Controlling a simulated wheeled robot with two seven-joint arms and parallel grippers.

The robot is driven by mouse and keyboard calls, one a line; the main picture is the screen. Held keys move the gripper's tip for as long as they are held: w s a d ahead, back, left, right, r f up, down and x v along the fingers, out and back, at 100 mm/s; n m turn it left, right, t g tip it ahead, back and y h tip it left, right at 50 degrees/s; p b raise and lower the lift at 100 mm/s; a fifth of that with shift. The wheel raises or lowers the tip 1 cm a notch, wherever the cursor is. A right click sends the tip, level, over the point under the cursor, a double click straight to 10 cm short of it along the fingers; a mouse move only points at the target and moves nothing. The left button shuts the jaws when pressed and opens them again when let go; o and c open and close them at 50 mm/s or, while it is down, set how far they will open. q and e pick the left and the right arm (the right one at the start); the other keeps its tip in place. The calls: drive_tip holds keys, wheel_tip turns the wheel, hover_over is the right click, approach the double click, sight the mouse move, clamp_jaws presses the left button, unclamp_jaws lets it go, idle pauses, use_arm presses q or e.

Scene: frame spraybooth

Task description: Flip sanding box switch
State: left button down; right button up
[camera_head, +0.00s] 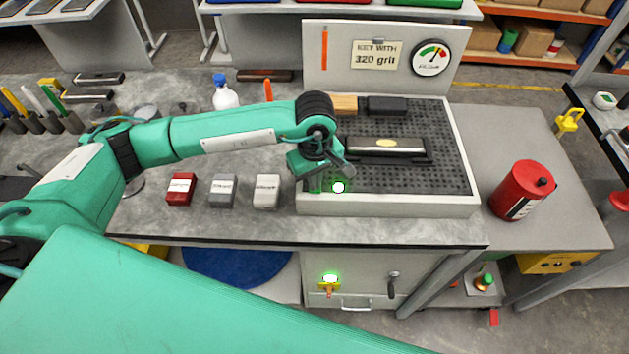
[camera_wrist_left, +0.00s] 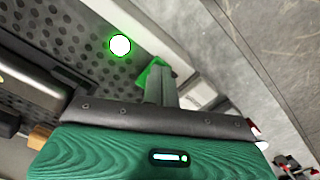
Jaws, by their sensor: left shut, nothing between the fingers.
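The sanding box is a pale tray (camera_head: 400,207) with a perforated dark top, at the middle right of the bench in the head view. Its perforated top also shows in the left wrist view (camera_wrist_left: 60,45). A bright white spot with a green rim (camera_head: 338,187) shows over its front left part. Below, on the cabinet front, is a small yellow switch-like unit (camera_head: 329,287) with a green glow and an orange lever. My left gripper (camera_head: 326,181) is shut and empty, above the tray's front left. Its fingers show in the wrist view (camera_wrist_left: 157,85). My right gripper is out of view.
A dark bar-shaped frame part (camera_head: 386,146) lies on the tray. Red (camera_head: 181,189), grey (camera_head: 223,190) and white (camera_head: 266,191) blocks stand left of it. A red canister (camera_head: 523,190) stands right. A backboard with a gauge (camera_head: 431,58) rises behind.

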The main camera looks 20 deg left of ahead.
use_arm(q)
drive_tip(key=shift+r+p, duration=0.65)
drive_tip(key=shift+r, duration=2.7)
